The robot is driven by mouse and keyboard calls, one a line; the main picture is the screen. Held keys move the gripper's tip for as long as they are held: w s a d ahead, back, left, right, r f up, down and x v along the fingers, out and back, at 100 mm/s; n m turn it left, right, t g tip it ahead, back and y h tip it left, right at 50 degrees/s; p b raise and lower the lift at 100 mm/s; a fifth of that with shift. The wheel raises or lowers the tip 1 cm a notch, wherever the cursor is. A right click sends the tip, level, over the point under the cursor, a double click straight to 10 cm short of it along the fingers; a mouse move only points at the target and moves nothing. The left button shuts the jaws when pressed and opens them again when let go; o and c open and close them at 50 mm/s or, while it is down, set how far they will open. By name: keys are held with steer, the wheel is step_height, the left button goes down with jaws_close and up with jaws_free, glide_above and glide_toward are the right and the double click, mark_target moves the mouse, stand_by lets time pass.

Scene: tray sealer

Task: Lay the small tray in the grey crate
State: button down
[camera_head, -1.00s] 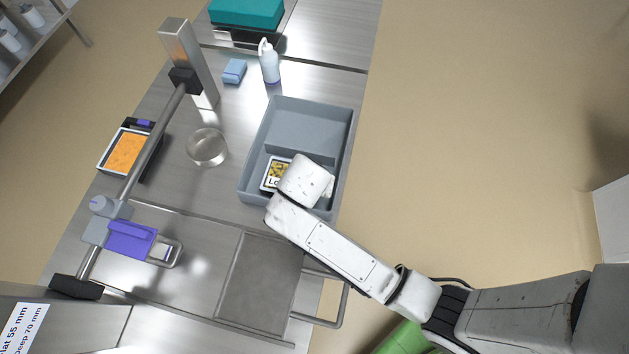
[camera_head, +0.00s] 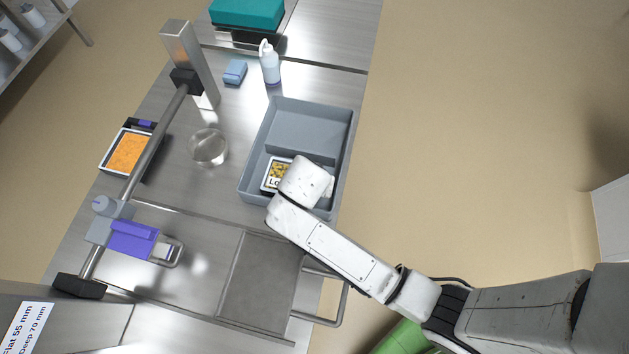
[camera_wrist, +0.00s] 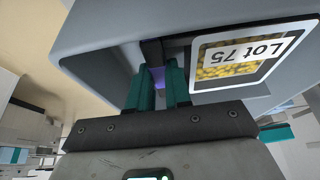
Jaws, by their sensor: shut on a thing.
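The small tray (camera_head: 275,173) has a white rim, yellow contents and a label. It shows inside the outline of the grey crate (camera_head: 249,163), at its near end and partly hidden by my arm. In the wrist view the tray (camera_wrist: 240,62) carries the label "Lot 75". The crate's grey wall (camera_wrist: 110,35) surrounds that area. My gripper (camera_wrist: 160,82) has teal fingers shut on a dark tab with a purple part beside the tray. I cannot tell whether the tray touches the crate's floor. The head view hides my fingers behind the arm.
A raised grey block (camera_head: 302,137) fills the crate's far part. A tray with orange contents (camera_head: 127,152) lies at the left. A clear round dish (camera_head: 208,147), a spray bottle (camera_head: 270,63) and a blue block (camera_head: 235,71) stand nearby. A bar (camera_head: 150,150) with a purple handle crosses the bench.

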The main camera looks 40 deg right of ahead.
stand_by(0.3)
steer(key=c, duration=1)
jaws_free()
steer(key=c, duration=0.3)
steer(key=shift+r+p, duration=3.45)
steer(key=shift+r, duration=0.1)
